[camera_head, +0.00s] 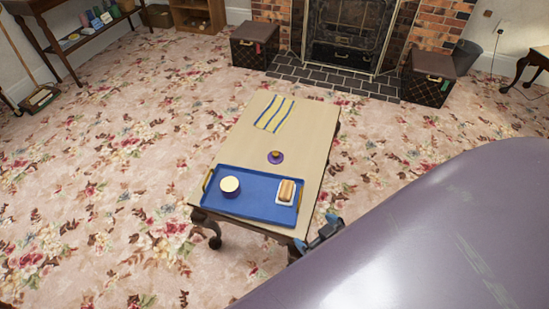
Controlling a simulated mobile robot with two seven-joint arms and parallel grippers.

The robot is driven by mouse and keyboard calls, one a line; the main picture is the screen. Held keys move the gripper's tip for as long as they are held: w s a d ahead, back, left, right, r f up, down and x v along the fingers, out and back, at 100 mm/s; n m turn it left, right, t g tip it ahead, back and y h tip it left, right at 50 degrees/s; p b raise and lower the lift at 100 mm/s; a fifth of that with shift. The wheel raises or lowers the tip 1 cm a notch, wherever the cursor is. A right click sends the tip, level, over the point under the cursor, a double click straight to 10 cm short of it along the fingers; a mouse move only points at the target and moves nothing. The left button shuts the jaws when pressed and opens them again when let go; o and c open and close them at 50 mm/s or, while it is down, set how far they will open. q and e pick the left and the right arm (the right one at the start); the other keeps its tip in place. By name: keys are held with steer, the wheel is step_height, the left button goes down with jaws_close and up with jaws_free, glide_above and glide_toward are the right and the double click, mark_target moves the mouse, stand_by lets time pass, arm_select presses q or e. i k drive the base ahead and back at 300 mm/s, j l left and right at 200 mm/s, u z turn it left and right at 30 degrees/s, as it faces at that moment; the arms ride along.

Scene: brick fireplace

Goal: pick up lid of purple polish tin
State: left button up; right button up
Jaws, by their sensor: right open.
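The purple lid (276,158) with a brownish knob lies on the bare wooden top of the low table (302,128), just beyond the blue tray. The purple tin (230,190) stands open on the left part of the tray, with pale cream contents showing. My right gripper (312,241) is small in the picture, beside the table's near right corner. It is open and apart from the lid, below and right of it in the picture. My large purple arm covers the lower right. My left gripper does not show.
The blue tray (252,199) also holds a small white dish with a tan block (287,192). A striped cloth (274,114) lies at the table's far end. Dark chests (254,45) flank the fireplace. Floral carpet left of the table is clear.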

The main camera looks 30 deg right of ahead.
mark_target(276, 157)
steer(key=k+l+u, duration=0.1)
steer(key=l+u, duration=0.15)
steer(key=l, duration=0.15)
steer(key=k+l+u, duration=0.1)
steer(key=l+u, duration=0.15)
steer(key=l, duration=0.15)
steer(key=k+l+u, duration=0.2)
steer(key=l, duration=0.15)
steer(key=l+u, duration=0.4)
steer(key=l, duration=0.25)
steer(key=k+l+u, duration=0.1)
steer(key=l+u, duration=0.3)
steer(key=l, duration=0.25)
